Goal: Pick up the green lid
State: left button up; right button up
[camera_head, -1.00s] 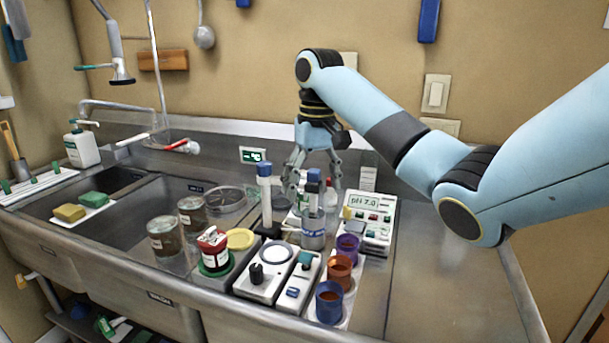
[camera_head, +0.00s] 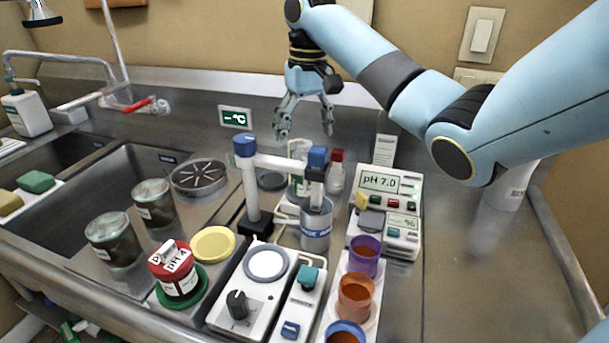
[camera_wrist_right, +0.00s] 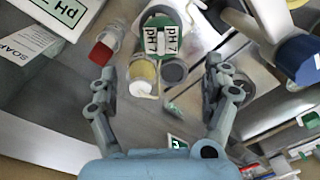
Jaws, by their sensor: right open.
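A jar with a green top and white "pH 7" labels (camera_wrist_right: 160,22) shows in the right wrist view, beyond the fingertips. In the head view its greenish body (camera_head: 300,190) is mostly hidden behind the blue-capped stand. A flat green disc (camera_head: 183,288) lies under the red-topped pH 4 jar (camera_head: 176,270) at front left. I cannot tell for sure which green piece is the lid. My right gripper (camera_head: 305,130) hangs open and empty, fingers down, above the back of the counter, apart from the jars. It also shows in the wrist view (camera_wrist_right: 160,76). My left gripper is not seen.
The blue-capped stand (camera_head: 251,185) and a red-capped bottle (camera_head: 336,172) crowd the area below my right gripper. The pH meter (camera_head: 388,205) and colored cups (camera_head: 355,295) are to the right, a yellow lid (camera_head: 213,244) to the left. The far right counter is mostly clear.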

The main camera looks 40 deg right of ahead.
aim_at(304, 157)
jog(key=shift+f, duration=0.65)
jog(key=f, duration=0.3)
jog(key=f+p, duration=0.1)
jog(key=shift+s+a+f, duration=0.1)
jog(key=shift+a+f, duration=0.1)
jog(key=shift+a, duration=0.05)
jog(key=shift+f, duration=0.5)
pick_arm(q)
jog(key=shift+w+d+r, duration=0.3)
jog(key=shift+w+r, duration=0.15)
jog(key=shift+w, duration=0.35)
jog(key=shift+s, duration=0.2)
pick_arm(e)
jog(key=c, duration=0.9)
